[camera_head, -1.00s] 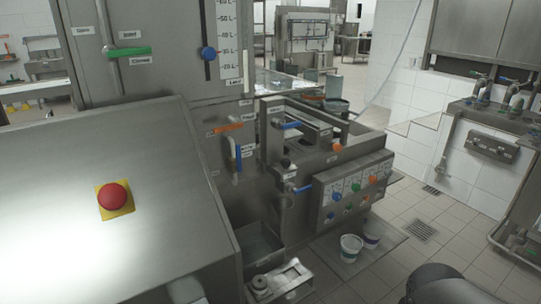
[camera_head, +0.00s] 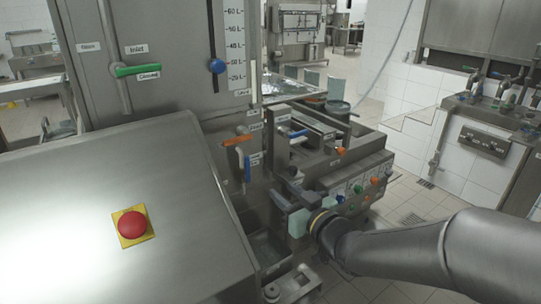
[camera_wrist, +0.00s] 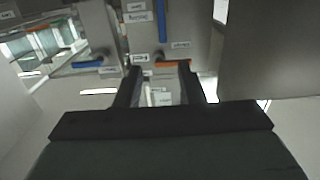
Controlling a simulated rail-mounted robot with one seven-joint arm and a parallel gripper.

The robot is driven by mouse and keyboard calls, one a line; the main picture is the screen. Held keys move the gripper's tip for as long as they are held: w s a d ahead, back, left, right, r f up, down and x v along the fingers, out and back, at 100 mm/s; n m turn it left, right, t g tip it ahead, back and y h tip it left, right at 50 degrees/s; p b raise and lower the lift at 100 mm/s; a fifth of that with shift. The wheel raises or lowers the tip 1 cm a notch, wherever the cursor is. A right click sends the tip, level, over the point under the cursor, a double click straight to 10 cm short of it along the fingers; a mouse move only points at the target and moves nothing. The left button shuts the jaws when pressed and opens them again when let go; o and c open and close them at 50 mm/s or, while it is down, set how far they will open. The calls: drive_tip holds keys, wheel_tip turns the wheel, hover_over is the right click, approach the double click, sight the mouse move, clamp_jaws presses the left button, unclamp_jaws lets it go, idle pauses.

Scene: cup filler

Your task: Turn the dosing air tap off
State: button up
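My gripper (camera_head: 287,193) is in front of the filler machine, left of its button panel. In the wrist view my gripper (camera_wrist: 160,72) is open, its fingers apart with no handle clamped. An orange handle (camera_wrist: 172,64) shows near the fingertips, with a blue upright handle (camera_wrist: 163,20) above and a blue level handle (camera_wrist: 88,64) to the left. In the head view an orange level handle (camera_head: 238,140), a blue upright handle (camera_head: 247,167) and a blue handle (camera_head: 298,133) show. The labels are too blurred to tell which is the dosing air tap. My gripper hides the low blue handle's place.
The button panel (camera_head: 360,190) is just right of my gripper. A sloped metal housing with a red emergency button (camera_head: 132,225) is at left. A green inlet handle (camera_head: 138,70) is on the tank. Open floor lies at right.

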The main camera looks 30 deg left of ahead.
sight(248, 162)
drive_tip(key=p+x, duration=0.1)
drive_tip(key=x, duration=0.7)
drive_tip(key=p+x, duration=0.2)
drive_tip(key=x, duration=0.7)
drive_tip(key=shift+s+a+r, duration=0.1)
drive_tip(key=shift+a+r, duration=0.15)
drive_tip(key=shift+a, duration=0.1)
clamp_jaws()
